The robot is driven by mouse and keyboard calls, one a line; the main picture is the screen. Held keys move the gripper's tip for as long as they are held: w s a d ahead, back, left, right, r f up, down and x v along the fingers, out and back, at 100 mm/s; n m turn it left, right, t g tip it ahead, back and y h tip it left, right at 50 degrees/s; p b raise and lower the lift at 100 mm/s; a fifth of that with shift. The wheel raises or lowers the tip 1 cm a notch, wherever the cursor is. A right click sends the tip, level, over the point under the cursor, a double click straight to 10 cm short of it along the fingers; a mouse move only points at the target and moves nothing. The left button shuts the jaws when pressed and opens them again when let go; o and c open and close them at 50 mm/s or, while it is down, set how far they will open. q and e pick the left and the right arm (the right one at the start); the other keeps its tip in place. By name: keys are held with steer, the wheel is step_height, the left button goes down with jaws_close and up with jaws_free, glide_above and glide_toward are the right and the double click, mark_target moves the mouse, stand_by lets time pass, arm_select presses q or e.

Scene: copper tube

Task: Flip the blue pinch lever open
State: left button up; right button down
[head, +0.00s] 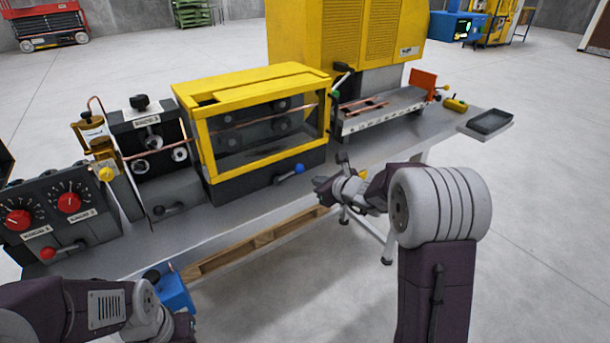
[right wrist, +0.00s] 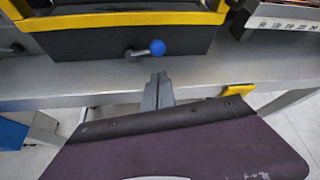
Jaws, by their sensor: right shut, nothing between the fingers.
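The blue pinch lever (head: 299,168) is a short metal arm with a blue ball knob on the dark front base of the yellow-framed guard box. Its arm slopes up to the right toward the knob. In the right wrist view the lever (right wrist: 157,47) lies just beyond the fingertips. My right gripper (head: 322,187) is in front of the bench, to the right of and below the knob. Its fingers (right wrist: 158,82) are together and empty, apart from the lever. My left arm shows at the lower left of the head view; its fingers are not visible.
The yellow-framed guard box (head: 262,153) stands above the lever. The grey bench top (head: 232,218) has a clear front strip. Left is a control box with red knobs (head: 69,203). Right are a feed tray (head: 385,117) and a dark bin (head: 490,121).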

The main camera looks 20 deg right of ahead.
mark_target(290, 174)
steer(key=p+x, duration=0.2)
steer(key=x, duration=0.8)
steer(key=shift+f, duration=0.1)
